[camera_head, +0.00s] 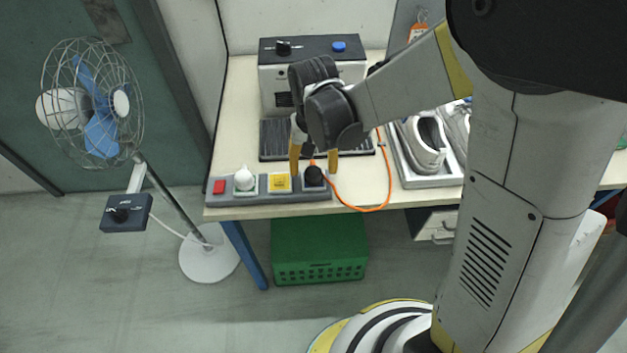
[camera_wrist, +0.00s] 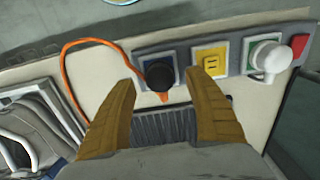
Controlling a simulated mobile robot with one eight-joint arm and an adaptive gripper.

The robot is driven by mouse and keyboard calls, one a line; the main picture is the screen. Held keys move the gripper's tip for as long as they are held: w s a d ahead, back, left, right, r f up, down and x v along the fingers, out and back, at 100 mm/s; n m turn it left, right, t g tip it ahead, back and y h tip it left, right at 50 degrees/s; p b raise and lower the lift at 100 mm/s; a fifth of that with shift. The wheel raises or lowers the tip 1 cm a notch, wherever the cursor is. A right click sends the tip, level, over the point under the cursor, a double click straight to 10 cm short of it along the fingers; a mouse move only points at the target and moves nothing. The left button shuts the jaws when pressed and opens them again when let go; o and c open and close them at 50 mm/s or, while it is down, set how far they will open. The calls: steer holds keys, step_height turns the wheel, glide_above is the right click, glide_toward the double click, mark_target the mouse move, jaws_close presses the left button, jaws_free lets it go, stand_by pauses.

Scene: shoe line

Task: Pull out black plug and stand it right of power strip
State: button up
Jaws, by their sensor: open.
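The black plug (camera_head: 314,176) sits in the rightmost socket of the grey power strip (camera_head: 262,197) at the table's front edge. An orange cord (camera_head: 376,208) runs from the plug and loops to the right. In the wrist view the black plug (camera_wrist: 160,74) shows between the two yellow-brown fingers, a little beyond their tips. My gripper (camera_head: 314,170) is open above the strip's right end, with a finger on either side of the plug. In the wrist view my gripper (camera_wrist: 160,78) appears empty. I cannot tell whether a finger touches the strip.
The strip also holds a yellow socket (camera_head: 279,183), a white plug (camera_head: 244,179) and a red switch (camera_head: 219,187). A grey box with knobs (camera_head: 310,48) stands behind. A tray with shoes (camera_head: 428,181) is at right. Bare table lies right of the strip, crossed by the cord.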

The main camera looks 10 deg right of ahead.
mark_target(313, 170)
steer(key=shift+f+b, duration=0.95)
steer(key=shift+f, duration=0.65)
jaws_close()
steer(key=shift+r, duration=0.2)
steer(key=shift+r+p, duration=2.15)
steer(key=shift+r, duration=0.75)
